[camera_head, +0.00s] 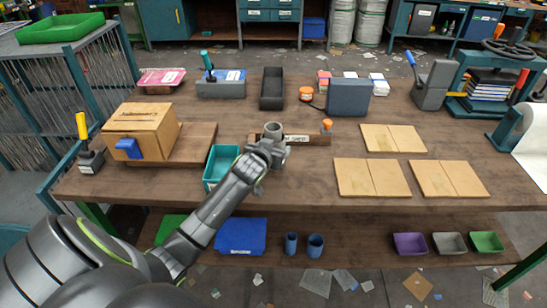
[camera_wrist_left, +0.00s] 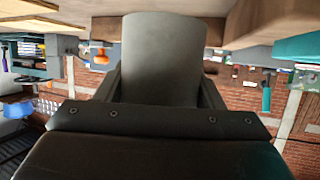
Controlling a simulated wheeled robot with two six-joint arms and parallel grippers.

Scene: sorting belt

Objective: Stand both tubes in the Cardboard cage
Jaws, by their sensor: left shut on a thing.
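My left gripper (camera_head: 270,150) is over the middle of the table, shut on a grey tube (camera_head: 273,131). The tube's open round top shows in the head view, and its wide grey side fills the gap between the fingers in the left wrist view (camera_wrist_left: 163,55). The gripper hides the tube's lower part. I cannot make out a second tube like it on the table, nor tell which container is the Cardboard cage. My right gripper is not in view.
A brown board with a partly hidden label (camera_head: 297,138) lies behind my gripper, with an orange-topped item (camera_head: 326,126) beside it. Tan panels (camera_head: 372,178) lie right. Two blue cylinders (camera_head: 315,245) stand below.

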